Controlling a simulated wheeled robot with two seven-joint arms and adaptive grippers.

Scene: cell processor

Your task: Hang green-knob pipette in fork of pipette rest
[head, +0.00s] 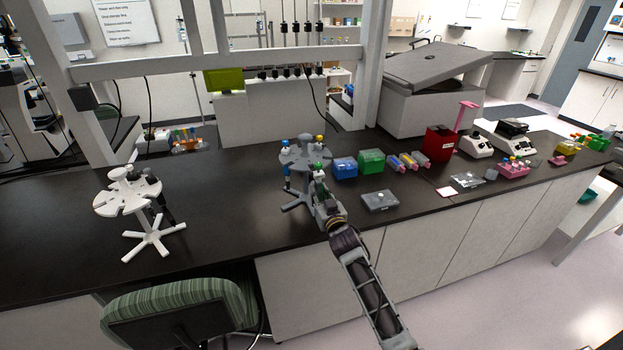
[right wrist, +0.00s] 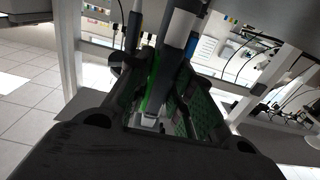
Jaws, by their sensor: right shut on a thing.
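The green-knob pipette (head: 318,167) stands about upright at the front right of the grey pipette rest (head: 294,159) in the head view. My right gripper (head: 322,195) is shut on it, below the knob. In the right wrist view, the pipette body (right wrist: 180,35) runs up from between the green-padded fingers (right wrist: 165,100). Pipettes with a blue knob (head: 285,144) and a yellow knob (head: 320,139) are at the grey rest. I cannot tell whether the held pipette is inside a fork or just in front of it. My left gripper is out of view.
A white rest (head: 127,196) with a dark item beside it stands at the left. Blue (head: 345,167) and green (head: 371,161) boxes are close to the right of the grey rest. A flat grey case (head: 380,200) lies near the front edge. Bench between the rests is clear.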

